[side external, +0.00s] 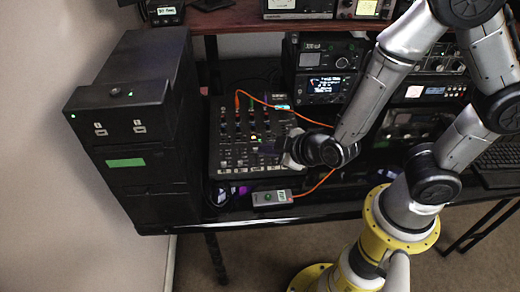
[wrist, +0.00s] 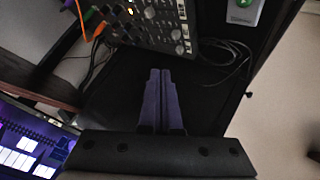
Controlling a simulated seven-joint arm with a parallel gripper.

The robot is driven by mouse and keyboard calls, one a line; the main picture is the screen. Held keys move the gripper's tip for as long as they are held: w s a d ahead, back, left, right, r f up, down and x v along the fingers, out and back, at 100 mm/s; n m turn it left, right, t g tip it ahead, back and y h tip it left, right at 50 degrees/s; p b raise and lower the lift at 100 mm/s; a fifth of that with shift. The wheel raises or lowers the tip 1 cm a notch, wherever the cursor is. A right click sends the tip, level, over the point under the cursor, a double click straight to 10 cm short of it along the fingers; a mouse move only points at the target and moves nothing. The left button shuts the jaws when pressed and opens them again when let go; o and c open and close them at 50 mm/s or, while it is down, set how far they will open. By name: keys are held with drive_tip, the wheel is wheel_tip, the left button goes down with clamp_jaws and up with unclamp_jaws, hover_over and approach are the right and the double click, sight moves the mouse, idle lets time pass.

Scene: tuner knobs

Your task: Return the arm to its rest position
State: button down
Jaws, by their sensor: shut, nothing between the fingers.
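My gripper (wrist: 160,76) is shut in the wrist view, its two dark purple-grey fingers side by side with nothing between them. In the side external view my gripper (side external: 291,160) is small and partly hidden by the wrist. It appears beside the right edge of the black mixer (side external: 228,160), which has rows of knobs. I cannot tell how high it is. In the wrist view the mixer (wrist: 150,22) lies beyond the fingertips, apart from them in the picture.
A grey box with a green button (side external: 272,198) sits near the desk's front edge; it also shows in the wrist view (wrist: 243,8). An orange cable (side external: 285,106) runs over the mixer. A black cabinet (side external: 135,125) stands left. Stacked radio units (side external: 325,86) stand behind.

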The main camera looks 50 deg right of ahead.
drive_tip(key=d+r+m+t+y, duration=0.2)
drive_tip(key=d+r+m, duration=0.15)
drive_tip(key=r, duration=1.55)
drive_tip(key=s+d+f+m+g, duration=0.1)
drive_tip(key=s+d+g, duration=0.1)
drive_tip(key=s, duration=0.6)
drive_tip(key=s+d+f+m+g+h, duration=0.1)
drive_tip(key=s+d+m+g, duration=0.1)
drive_tip(key=s+g, duration=0.3)
drive_tip(key=s, duration=0.4)
drive_tip(key=shift+f, duration=0.2)
